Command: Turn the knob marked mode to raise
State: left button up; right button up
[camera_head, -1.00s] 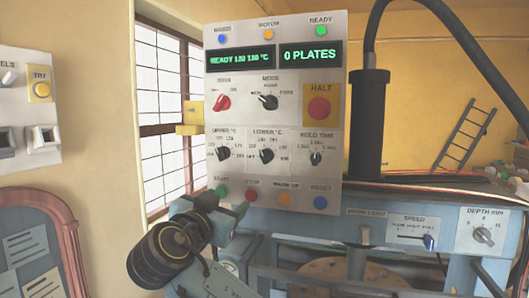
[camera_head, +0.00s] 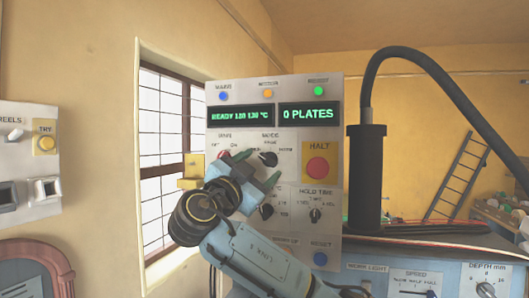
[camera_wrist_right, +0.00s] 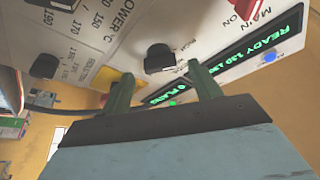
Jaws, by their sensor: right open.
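The mode knob (camera_head: 268,158) is a small black knob on the upper part of the pale control panel (camera_head: 215,88). It also shows in the right wrist view (camera_wrist_right: 160,57), where partly cut-off lettering sits beside it. Which mark its pointer faces is hard to tell. My right gripper (camera_head: 257,168) is in front of the panel with its two green fingers apart and nothing between them. In the right wrist view my gripper (camera_wrist_right: 160,88) has its fingertips either side of the knob's line, seemingly short of it. My left gripper is not in view.
The red main knob (camera_head: 224,154) is just left of the mode knob, partly behind my gripper. The red HALT button (camera_head: 318,167) is to the right, on a yellow plate. A black column (camera_head: 367,180) with a hose stands right of the panel.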

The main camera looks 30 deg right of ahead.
aim_at(266, 162)
jog(key=shift+p+x, duration=0.45)
jog(key=shift+x, duration=1.05)
jog(key=shift+c, duration=0.2)
jog(key=c, duration=0.9)
